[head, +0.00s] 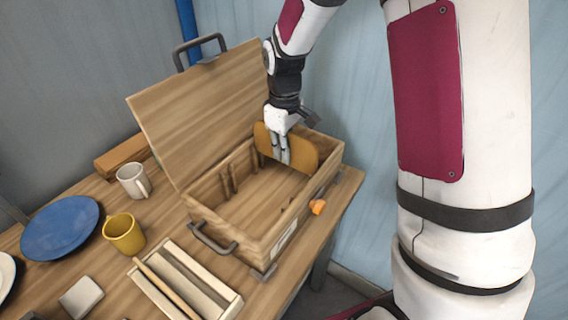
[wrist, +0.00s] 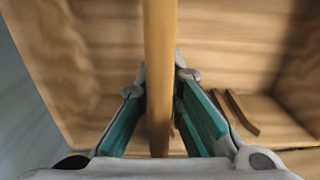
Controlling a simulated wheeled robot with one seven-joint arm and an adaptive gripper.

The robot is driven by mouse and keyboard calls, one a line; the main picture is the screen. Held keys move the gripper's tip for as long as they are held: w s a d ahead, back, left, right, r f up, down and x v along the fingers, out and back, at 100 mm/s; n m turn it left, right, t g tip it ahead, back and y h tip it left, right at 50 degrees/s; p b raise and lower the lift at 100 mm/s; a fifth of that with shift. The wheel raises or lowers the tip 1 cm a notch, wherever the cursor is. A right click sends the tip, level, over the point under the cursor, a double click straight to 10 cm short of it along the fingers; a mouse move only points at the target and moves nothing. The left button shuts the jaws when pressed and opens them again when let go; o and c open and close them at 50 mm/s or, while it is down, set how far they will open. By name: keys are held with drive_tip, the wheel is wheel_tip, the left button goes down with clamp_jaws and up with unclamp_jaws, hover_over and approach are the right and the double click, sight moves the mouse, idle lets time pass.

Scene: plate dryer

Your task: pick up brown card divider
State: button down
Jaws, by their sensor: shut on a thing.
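The brown card divider (head: 304,152) is a flat, upright, orange-brown panel with rounded top corners at the back right end of the open wooden box (head: 232,244). My gripper (head: 282,156) reaches down from above and is shut on the divider. In the wrist view the divider (wrist: 160,70) appears edge-on as a vertical strip between the two fingers (wrist: 160,88). I cannot tell whether its lower edge touches the box floor.
The box lid (head: 205,110) stands open on the left. A white mug (head: 132,181), a yellow cup (head: 123,234), a blue plate (head: 60,228) and a wooden tray (head: 222,298) are on the table. An orange piece (head: 317,207) is at the box's front right.

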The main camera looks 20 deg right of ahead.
wheel_tip(320, 180, up, 10)
drive_tip(key=shift+r, duration=0.1)
idle(0.4)
drive_tip(key=shift+s, duration=0.1)
